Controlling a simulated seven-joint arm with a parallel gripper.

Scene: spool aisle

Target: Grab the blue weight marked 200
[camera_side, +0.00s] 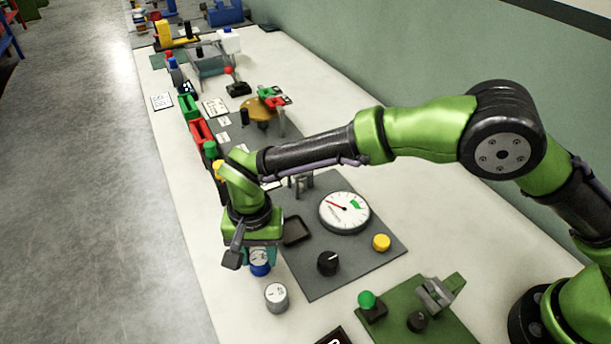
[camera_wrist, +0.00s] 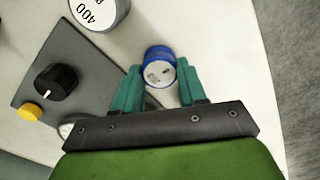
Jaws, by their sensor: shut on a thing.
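The blue weight (camera_wrist: 158,53) shows in the wrist view as a short cylinder with a blue side and a white top; its marking is too blurred to read. It also shows in the side view (camera_side: 260,268), low beneath my gripper and partly covered by it. My gripper (camera_wrist: 158,80) has its two teal fingers on either side of the weight, shut on it. In the side view my gripper (camera_side: 260,252) points down at the table's left part. I cannot tell whether the weight still touches the table.
A grey weight (camera_side: 276,297) stands close by; its top reads 400 in the wrist view (camera_wrist: 97,12). A dark plate beside it carries a dial gauge (camera_side: 344,212), a black knob (camera_side: 328,263), a yellow button (camera_side: 381,242) and a small dark tray (camera_side: 296,231). A green board (camera_side: 440,320) lies nearer.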

